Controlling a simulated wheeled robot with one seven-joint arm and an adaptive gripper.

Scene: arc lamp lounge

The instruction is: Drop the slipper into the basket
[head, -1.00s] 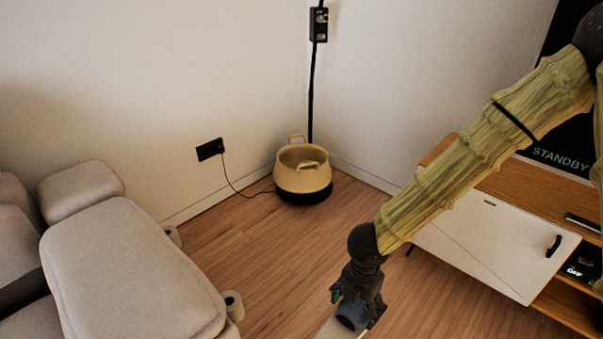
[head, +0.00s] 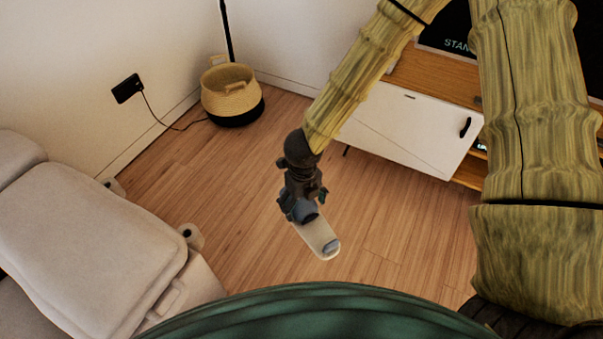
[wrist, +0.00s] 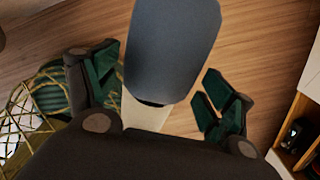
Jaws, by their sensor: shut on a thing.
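The slipper (head: 320,240) has a pale sole and a blue-grey upper, and hangs tilted over the wooden floor. My gripper (head: 304,203) is shut on it, at the upper's end. In the wrist view the slipper's blue-grey upper (wrist: 172,45) fills the top middle, with a strip of pale sole below it, between the green finger pads of my gripper (wrist: 160,90). The basket (head: 231,95), woven tan with a black bottom and handles, stands on the floor in the far corner, up and left of my gripper and well apart from it. Its inside bottom is hidden.
A grey sofa (head: 85,245) fills the left side. A white-fronted wooden cabinet (head: 405,130) stands along the right wall. A black pole (head: 226,30) rises behind the basket. A cord (head: 170,126) runs from a black wall socket (head: 127,88) toward the basket. The floor between is clear.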

